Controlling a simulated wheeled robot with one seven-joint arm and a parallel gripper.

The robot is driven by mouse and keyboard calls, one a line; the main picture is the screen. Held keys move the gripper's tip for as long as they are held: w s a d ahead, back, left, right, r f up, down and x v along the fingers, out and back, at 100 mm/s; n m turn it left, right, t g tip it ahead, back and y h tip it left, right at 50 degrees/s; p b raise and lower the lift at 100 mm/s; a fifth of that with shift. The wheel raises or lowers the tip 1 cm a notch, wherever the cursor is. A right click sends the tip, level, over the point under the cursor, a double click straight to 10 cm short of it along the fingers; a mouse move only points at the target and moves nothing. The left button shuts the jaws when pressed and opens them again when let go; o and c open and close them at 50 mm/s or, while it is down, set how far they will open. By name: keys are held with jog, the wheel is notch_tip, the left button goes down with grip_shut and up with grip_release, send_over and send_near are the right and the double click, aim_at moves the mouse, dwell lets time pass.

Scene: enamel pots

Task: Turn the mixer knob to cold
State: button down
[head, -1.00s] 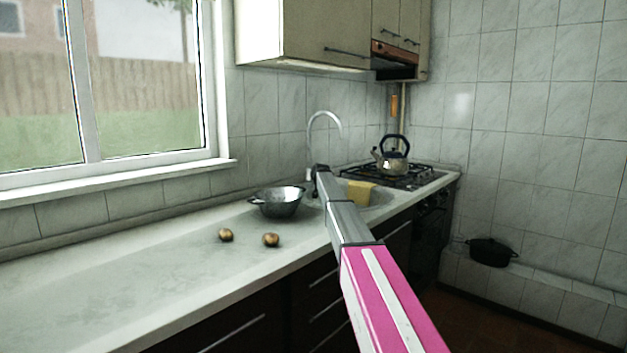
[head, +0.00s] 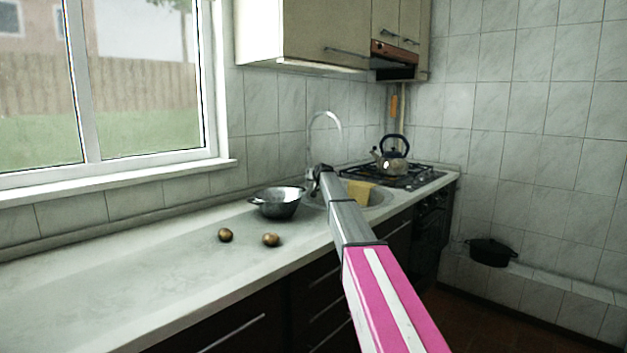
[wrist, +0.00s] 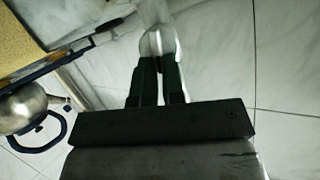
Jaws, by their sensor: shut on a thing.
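The chrome mixer tap (head: 340,125) rises in a curved spout behind the sink in the head view. My gripper (head: 320,176) is at the base of the tap, at the end of my grey and pink arm, and it hides most of the knob there. In the wrist view my gripper (wrist: 158,70) has its two dark fingers close together on a pale, shiny rounded piece, the mixer knob (wrist: 158,44). Which way the knob is turned cannot be told.
A grey colander (head: 277,203) and two potatoes (head: 225,235) (head: 271,240) lie on the counter left of my arm. A yellow cloth (head: 361,191) hangs at the sink (head: 378,199). A kettle (head: 392,160) stands on the hob behind.

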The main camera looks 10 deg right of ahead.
jog(key=m+y, duration=0.1)
jog(key=m, duration=0.1)
jog(key=d+m+y, duration=0.1)
jog(key=m, duration=0.1)
jog(key=shift+f+y, duration=0.2)
jog(key=shift+y, duration=0.2)
dwell(0.5)
jog(key=c, duration=1.2)
grip_release()
jog(key=v, duration=1)
jog(key=shift+s+d+f, duration=0.1)
jog(key=shift+s+d, duration=0.05)
jog(key=shift+s, duration=0.2)
jog(key=shift+s+d, duration=0.1)
